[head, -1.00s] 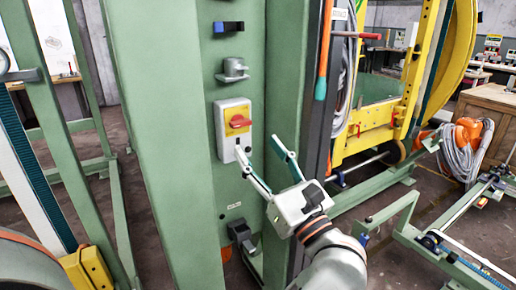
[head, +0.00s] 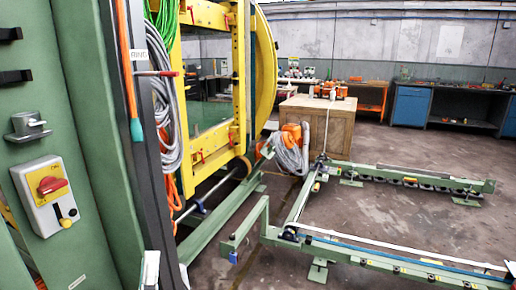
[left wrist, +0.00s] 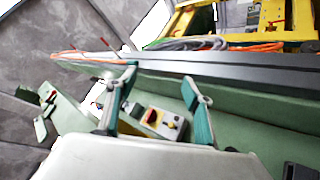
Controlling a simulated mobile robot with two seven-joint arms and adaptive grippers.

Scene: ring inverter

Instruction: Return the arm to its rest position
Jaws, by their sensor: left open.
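My left gripper (head: 167,270) shows only as fingertip pieces at the bottom edge of the head view, right of the green cabinet (head: 95,190). In the left wrist view, its two teal-padded fingers (left wrist: 160,82) are spread apart with nothing held between them. The switch box (head: 50,195), grey with a yellow plate and a red knob (head: 52,185), is on the cabinet front at the left of the head view. It also shows between and beyond the fingers in the left wrist view (left wrist: 158,122), apart from them. My right gripper is in neither view.
A yellow frame (head: 210,150) with coiled grey cable (head: 166,110) stands right of the cabinet. Low green rails (head: 390,262) lie on the floor at right. A wooden crate (head: 318,125) and blue workbench (head: 411,106) stand behind. Open floor (head: 400,210) lies between the rails.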

